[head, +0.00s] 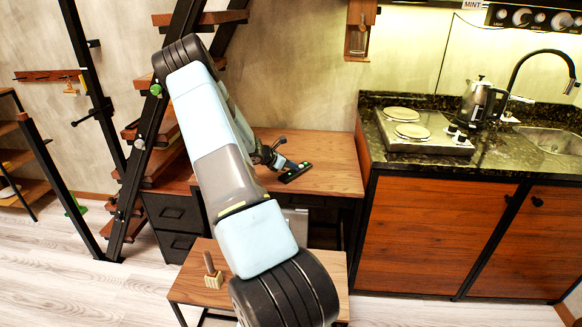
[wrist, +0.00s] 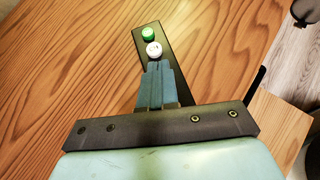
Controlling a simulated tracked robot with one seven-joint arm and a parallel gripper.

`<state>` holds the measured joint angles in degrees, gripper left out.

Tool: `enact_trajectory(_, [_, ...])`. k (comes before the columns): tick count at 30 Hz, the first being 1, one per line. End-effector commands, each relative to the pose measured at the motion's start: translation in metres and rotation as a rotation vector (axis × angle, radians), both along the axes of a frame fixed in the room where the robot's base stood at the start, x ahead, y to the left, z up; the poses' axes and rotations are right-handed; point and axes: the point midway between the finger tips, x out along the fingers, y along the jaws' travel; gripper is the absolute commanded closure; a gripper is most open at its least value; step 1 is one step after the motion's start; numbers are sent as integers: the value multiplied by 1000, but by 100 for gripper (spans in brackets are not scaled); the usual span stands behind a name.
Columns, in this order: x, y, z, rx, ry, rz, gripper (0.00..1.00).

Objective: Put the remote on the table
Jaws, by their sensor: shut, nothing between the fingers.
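The remote (head: 296,173) is a slim black bar lying on the wooden desk top (head: 325,165) at the back. In the wrist view the remote (wrist: 150,38) shows a green and a white round button at its far end. My gripper (wrist: 158,68) is shut, its blue fingertips side by side over the remote and hiding part of it. Nothing shows between the fingers. In the head view my gripper (head: 281,163) is beside the remote, low over the desk top. I cannot tell whether the fingers touch the remote.
A low wooden table (head: 190,288) stands in front of the desk, with a small wooden-handled object (head: 212,270) on it. A kitchen counter (head: 480,170) with a hob (head: 425,130) and kettle (head: 480,105) is on the right. A staircase (head: 160,130) is on the left.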

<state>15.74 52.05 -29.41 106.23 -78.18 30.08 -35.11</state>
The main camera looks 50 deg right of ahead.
Motion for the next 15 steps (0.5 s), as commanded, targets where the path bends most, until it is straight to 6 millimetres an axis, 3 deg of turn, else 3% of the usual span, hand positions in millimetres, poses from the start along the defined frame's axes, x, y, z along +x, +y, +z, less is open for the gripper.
enact_trajectory(5, [6, 19, 0, 2, 2, 4, 100])
enact_trajectory(15, [22, 82, 0, 1, 0, 3, 100])
